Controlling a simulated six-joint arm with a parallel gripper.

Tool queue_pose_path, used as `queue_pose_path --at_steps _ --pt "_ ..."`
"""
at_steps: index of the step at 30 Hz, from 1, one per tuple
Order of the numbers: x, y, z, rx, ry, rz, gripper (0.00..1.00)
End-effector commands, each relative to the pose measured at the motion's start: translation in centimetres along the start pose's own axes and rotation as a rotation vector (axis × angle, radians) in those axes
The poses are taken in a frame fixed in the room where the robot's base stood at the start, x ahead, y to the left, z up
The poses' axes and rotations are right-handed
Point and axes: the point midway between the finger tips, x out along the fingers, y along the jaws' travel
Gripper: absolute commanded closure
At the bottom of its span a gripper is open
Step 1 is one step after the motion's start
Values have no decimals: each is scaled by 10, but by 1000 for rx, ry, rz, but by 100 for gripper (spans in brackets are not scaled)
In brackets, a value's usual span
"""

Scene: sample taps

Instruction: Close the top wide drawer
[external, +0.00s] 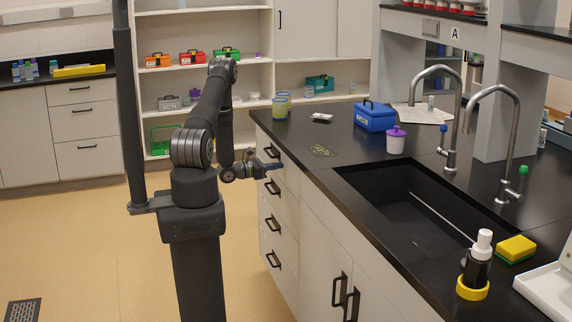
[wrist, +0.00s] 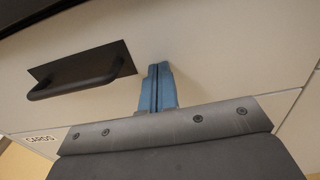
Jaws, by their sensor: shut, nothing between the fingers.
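The top drawer (external: 290,172) is in the pale cabinet at the left end of the black counter, and its dark bar handle (external: 271,152) shows on the front. The external view shows no clear gap behind its front. In the wrist view the drawer front (wrist: 215,65) fills much of the picture, with the handle (wrist: 78,76) to the left of the fingers. My gripper (external: 274,166) is shut and empty, its blue fingers (wrist: 157,72) together and pointing at the drawer front beside the handle. The fingertips are at or very near the front; I cannot tell whether they touch.
The dark counter edge (wrist: 45,17) overhangs above the drawer. Several more handled drawers (external: 272,228) lie below, and a label reading CARDS (wrist: 40,138) shows below the handle. The counter holds a blue box (external: 375,116) and a sink (external: 420,215). The floor (external: 80,235) left of my arm is clear.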

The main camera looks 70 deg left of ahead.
Motion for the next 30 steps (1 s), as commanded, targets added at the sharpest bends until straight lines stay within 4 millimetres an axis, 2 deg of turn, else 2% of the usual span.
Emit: queue_pose_path --at_steps 2,8,24,30 --pt "7 1 2 11 -5 -10 100" --pt "-2 2 3 10 -5 -7 100" --pt "-98 2 1 0 -4 4 100" --pt "-126 2 1 0 -3 4 100"
